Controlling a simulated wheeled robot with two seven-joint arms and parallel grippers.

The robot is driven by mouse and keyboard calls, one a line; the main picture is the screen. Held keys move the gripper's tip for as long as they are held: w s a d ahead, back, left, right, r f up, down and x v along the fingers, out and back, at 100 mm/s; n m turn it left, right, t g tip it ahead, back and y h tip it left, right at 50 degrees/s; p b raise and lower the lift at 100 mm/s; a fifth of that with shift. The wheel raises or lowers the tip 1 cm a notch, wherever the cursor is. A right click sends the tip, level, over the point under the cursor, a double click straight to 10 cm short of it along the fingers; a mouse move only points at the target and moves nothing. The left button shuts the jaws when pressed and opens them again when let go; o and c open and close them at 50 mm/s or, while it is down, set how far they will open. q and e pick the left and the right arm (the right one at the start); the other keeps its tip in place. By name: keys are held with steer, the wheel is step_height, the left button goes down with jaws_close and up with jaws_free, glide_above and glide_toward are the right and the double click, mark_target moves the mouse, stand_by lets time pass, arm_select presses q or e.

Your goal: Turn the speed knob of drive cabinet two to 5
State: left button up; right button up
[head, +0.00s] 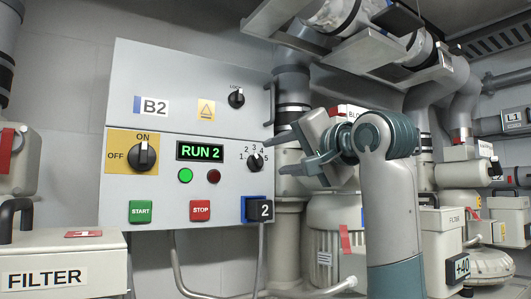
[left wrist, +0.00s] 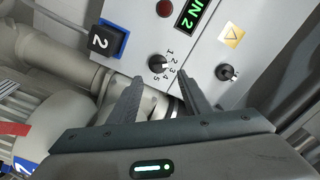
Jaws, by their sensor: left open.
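Drive cabinet two (head: 185,65) is the grey box with a green RUN 2 display (head: 200,151) and a blue-backed "2" tag (head: 265,209). Its speed knob (head: 256,162) is small, round and black, with the numbers 1 to 5 arched above it. The exact number it points at is too small to tell. My left gripper (head: 278,157) is open and empty, just right of the knob. In the left wrist view the knob (left wrist: 157,63) shows just beyond the gap between the open fingertips (left wrist: 160,76), apart from them. My right gripper is not in view.
An ON/OFF switch (head: 143,156), START button (head: 140,211), STOP button (head: 200,210) and lock knob (head: 236,98) share the cabinet front. A vertical pipe (head: 292,90) and a ribbed motor housing (head: 335,240) stand right of it. A FILTER box (head: 60,255) is at lower left.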

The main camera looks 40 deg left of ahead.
mark_target(259, 160)
arm_select(q)
steer(key=p+x, duration=0.2)
steer(key=x, duration=0.4)
steer(key=shift+a+f, duration=0.1)
steer(key=shift+a, duration=0.25)
steer(key=c, duration=1)
steer(key=shift+c, duration=0.2)
